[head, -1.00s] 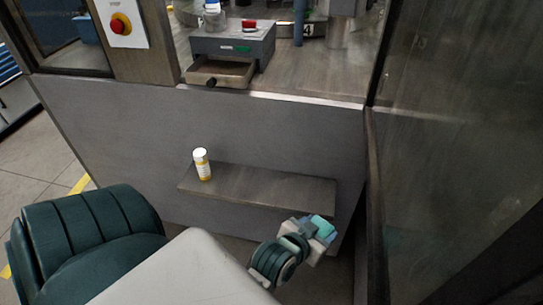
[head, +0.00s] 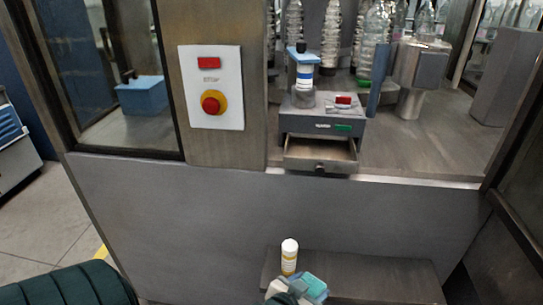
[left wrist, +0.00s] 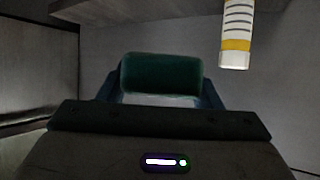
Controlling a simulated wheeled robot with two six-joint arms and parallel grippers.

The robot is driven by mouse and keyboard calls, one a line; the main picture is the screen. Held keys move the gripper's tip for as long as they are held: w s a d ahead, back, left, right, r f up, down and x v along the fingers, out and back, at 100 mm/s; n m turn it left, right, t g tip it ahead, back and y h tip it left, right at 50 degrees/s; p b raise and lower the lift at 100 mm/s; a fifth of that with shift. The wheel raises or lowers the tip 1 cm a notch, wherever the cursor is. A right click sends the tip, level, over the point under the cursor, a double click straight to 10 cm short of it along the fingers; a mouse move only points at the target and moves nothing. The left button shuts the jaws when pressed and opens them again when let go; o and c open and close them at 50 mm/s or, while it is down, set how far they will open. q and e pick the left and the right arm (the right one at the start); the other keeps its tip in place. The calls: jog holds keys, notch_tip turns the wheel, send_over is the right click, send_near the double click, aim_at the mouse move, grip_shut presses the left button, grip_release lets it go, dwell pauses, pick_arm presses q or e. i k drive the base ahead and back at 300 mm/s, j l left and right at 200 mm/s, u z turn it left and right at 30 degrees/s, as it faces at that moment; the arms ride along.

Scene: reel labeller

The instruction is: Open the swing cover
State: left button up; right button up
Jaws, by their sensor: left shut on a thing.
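I cannot tell for sure which part is the swing cover. A dark-framed panel edge (head: 515,228) stands at the right of the machine in the head view and may be it. My left gripper (head: 304,288) is low in the head view, beside the shelf, well away from that panel. It is shut on a teal-green piece (head: 313,285), which also shows between the blue fingers in the left wrist view (left wrist: 161,75). My right gripper is in neither view.
Above, a grey box with an open drawer (head: 320,152) sits on the machine deck. A red stop button (head: 212,103) is on the left post.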

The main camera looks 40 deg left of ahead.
aim_at(300, 53)
jog(key=k+j, duration=0.1)
jog(key=j, duration=0.35)
jog(key=k+j+z, duration=0.15)
jog(key=j, duration=0.25)
jog(key=k+j, duration=0.1)
jog(key=j, duration=0.35)
jog(key=k+j+z, duration=0.1)
jog(key=j, duration=0.3)
jog(key=k+j+z, duration=0.1)
jog(key=j, duration=0.3)
jog(key=k, duration=0.05)
